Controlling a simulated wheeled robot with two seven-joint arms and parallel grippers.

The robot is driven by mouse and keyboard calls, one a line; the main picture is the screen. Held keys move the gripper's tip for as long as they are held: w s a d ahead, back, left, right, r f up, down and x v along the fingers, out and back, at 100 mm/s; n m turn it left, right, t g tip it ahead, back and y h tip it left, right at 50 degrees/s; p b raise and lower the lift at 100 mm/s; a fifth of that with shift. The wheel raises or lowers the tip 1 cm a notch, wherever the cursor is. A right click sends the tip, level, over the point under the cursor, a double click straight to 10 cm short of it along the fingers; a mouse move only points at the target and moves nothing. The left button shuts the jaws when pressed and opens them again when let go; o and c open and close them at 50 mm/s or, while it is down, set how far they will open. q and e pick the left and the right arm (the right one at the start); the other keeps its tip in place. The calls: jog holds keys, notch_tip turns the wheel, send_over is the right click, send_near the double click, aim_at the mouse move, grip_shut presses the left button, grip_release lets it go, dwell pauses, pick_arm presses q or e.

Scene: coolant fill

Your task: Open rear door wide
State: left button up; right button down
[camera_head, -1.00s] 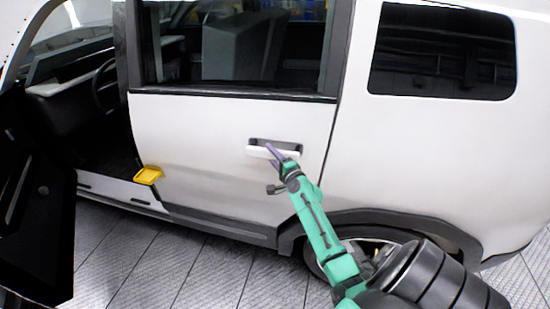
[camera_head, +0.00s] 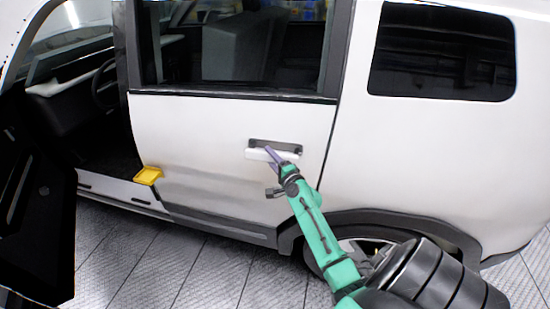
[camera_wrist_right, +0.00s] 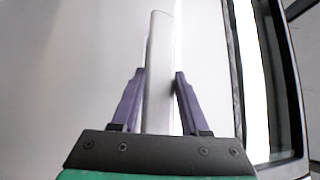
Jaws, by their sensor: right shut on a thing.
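The white rear door (camera_head: 210,140) is in the middle of the head view, its panel still close to flush with the body. Its handle (camera_head: 286,155) is a white bar in front of a dark recess near the door's rear edge. My right gripper (camera_head: 270,156), with purple fingers on a green arm, is shut on the handle bar. In the right wrist view the handle bar (camera_wrist_right: 159,50) runs between the two fingers of the gripper (camera_wrist_right: 159,75). My left gripper is not in view.
The front doorway (camera_head: 90,120) is open at the left, with the dark front door (camera_head: 35,220) swung out. A yellow block (camera_head: 148,176) sits at the sill. The rear wheel (camera_head: 355,250) is partly behind my right arm. Tiled floor (camera_head: 200,270) lies free below the door.

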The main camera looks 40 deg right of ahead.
jog(key=shift+s+a+f, duration=0.1)
jog(key=shift+a+f, duration=0.1)
jog(key=shift+a, duration=0.05)
jog(key=shift+s+a+r+h+p, duration=0.1)
jog(key=shift+s+a+h+p, duration=0.3)
jog(key=shift+a+p, duration=0.55)
jog(key=shift+s+a+m+p, duration=0.4)
jog(key=shift+s+a+p, duration=0.25)
jog(key=shift+a+p, duration=0.2)
jog(key=shift+s+a+r, duration=0.1)
jog(key=shift+s+a, duration=0.05)
jog(key=shift+a, duration=0.15)
jog(key=shift+d, duration=0.1)
